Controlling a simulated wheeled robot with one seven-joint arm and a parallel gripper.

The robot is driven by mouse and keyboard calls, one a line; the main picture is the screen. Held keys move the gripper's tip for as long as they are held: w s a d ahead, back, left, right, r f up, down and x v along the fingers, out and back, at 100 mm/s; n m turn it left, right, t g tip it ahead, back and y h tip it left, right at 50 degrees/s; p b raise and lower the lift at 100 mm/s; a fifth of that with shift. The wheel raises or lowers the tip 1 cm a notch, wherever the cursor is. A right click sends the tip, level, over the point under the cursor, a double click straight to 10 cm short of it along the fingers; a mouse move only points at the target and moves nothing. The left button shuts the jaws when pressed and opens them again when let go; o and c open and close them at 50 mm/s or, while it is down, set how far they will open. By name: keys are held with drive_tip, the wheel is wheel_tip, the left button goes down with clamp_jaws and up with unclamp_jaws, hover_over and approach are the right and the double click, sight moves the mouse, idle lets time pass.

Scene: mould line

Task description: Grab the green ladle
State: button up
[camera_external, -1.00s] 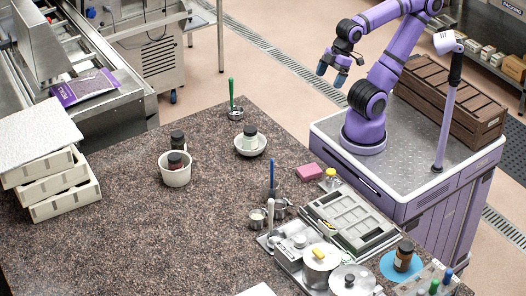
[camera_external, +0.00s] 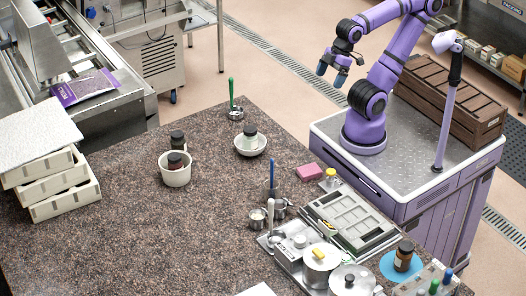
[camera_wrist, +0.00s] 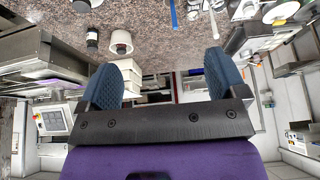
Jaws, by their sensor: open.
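The green ladle (camera_external: 231,92) stands at the far edge of the speckled counter (camera_external: 120,215) in the external view, its green handle upright and its metal bowl at the counter top. I cannot make it out in the wrist view. My gripper (camera_external: 331,74) is up in the air beyond the counter's far right edge, to the right of the ladle and well apart from it. In the wrist view my gripper (camera_wrist: 163,80) shows two blue fingers spread wide with nothing between them.
A white bowl with a jar (camera_external: 250,149) stands right of the ladle. A white tub (camera_external: 175,177) and a dark jar (camera_external: 178,139) stand nearer. The counter's left middle is clear.

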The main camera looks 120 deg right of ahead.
drive_tip(key=c, duration=0.7)
drive_tip(key=shift+o, duration=0.2)
